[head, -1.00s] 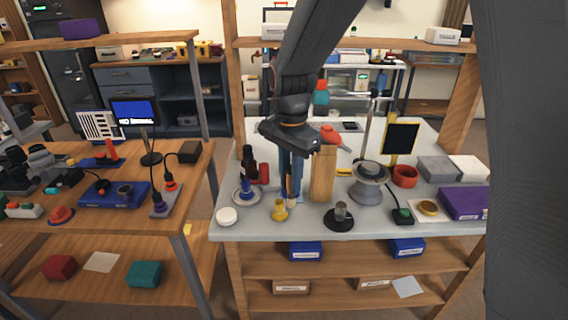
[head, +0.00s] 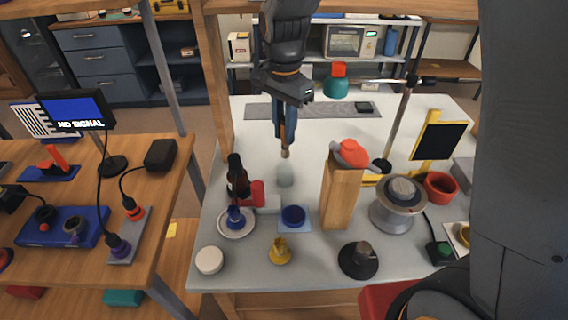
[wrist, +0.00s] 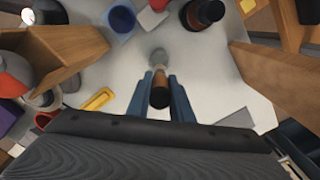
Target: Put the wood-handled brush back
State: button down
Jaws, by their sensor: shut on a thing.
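A tall wooden block (head: 340,195) with a red top stands to the right. A blue cup (head: 293,215) sits on a mat in front. A lamp pole (head: 398,125) rises at right. The bench behind is fairly clear.

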aim_at(284, 119)
notch_tip(284, 119, down, 9)
jog(key=shift+s+f+p, duration=0.1)
jog(key=shift+p, duration=0.75)
jog(key=shift+f, duration=0.1)
jog(key=c, duration=1.6)
grip_release()
notch_tip(284, 119, up, 12)
jog(key=shift+r+b, duration=0.2)
jog(key=shift+b, duration=1.05)
